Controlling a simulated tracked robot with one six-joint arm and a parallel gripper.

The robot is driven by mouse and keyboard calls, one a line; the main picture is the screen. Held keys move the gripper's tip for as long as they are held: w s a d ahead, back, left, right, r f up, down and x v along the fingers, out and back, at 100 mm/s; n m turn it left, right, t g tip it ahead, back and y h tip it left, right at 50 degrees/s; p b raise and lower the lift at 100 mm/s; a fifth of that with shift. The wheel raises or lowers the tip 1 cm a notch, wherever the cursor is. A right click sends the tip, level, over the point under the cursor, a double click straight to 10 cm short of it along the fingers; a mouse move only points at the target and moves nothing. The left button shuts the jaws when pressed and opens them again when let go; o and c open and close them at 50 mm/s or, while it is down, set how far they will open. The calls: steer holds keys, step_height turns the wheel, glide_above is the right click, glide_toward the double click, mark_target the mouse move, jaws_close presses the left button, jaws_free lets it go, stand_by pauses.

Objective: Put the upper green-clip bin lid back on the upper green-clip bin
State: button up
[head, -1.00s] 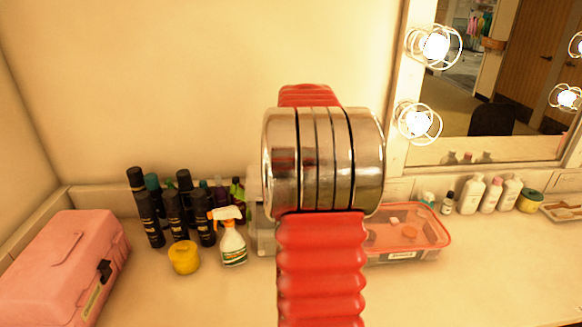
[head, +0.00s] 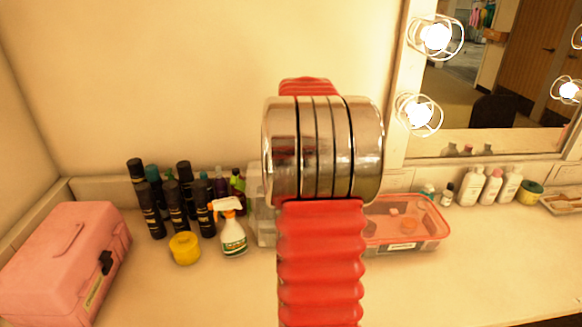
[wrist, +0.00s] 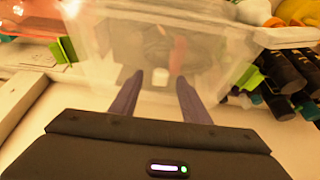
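A clear, see-through bin (wrist: 105,45) with dark contents fills the top middle of the wrist view. One green clip (wrist: 62,49) stands out at its left and another green clip (wrist: 249,77) at its right. My gripper (wrist: 158,78) has its two dark fingers apart, pointing at the bin, with nothing clearly held between them. I cannot tell whether the fingers touch it. I cannot tell the lid apart from the clear plastic. In the head view my arm hides most of the clear bin (head: 266,226); only its left edge shows, and my gripper is hidden.
Several dark bottles (head: 175,208), a yellow jar (head: 185,248) and a white spray bottle (head: 232,235) stand left of the bin. A red-lidded box (head: 405,228) stands right. A pink case (head: 66,258) is at far left. The front counter is mostly clear.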

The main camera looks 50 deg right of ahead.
steer(key=v, duration=1.3)
steer(key=shift+r, duration=0.3)
steer(key=shift+s+r, duration=0.1)
steer(key=shift+r, duration=2.9)
